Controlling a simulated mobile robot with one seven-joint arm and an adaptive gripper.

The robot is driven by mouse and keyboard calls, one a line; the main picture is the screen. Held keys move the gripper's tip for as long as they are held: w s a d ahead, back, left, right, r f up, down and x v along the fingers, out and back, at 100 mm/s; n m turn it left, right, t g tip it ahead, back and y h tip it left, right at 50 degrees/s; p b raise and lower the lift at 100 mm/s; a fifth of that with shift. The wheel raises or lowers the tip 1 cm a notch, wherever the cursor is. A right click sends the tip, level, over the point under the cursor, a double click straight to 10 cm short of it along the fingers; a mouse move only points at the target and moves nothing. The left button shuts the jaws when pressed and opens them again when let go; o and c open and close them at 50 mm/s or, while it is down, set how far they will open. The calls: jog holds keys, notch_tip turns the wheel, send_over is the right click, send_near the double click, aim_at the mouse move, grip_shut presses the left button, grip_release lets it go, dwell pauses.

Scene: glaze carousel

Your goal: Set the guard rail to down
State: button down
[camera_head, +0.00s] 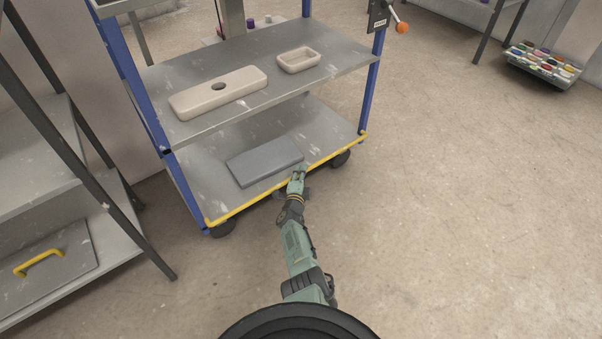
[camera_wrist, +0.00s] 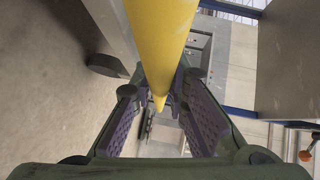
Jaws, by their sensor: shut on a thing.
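The guard rail is a yellow bar (camera_head: 243,207) along the front edge of the cart's lowest shelf (camera_head: 205,170), between two blue posts. My gripper (camera_head: 297,174) is at the rail, right of its middle, and is shut on it. In the wrist view the yellow rail (camera_wrist: 160,40) runs lengthwise between my two purple-padded fingers (camera_wrist: 165,112). The exact contact at the fingertips is hard to see.
A grey slab (camera_head: 265,161) lies on the lowest shelf behind my gripper. The shelf above holds a long beige block (camera_head: 218,92) and a small beige dish (camera_head: 298,60). A dark rack (camera_head: 60,150) stands at left.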

dwell(0.6)
notch_tip(320, 180, down, 3)
jog(key=b, duration=0.5)
jog(key=shift+a+f, duration=0.1)
jog(key=shift+a, duration=0.05)
jog(key=c, duration=1.6)
grip_release()
jog(key=shift+o, duration=0.2)
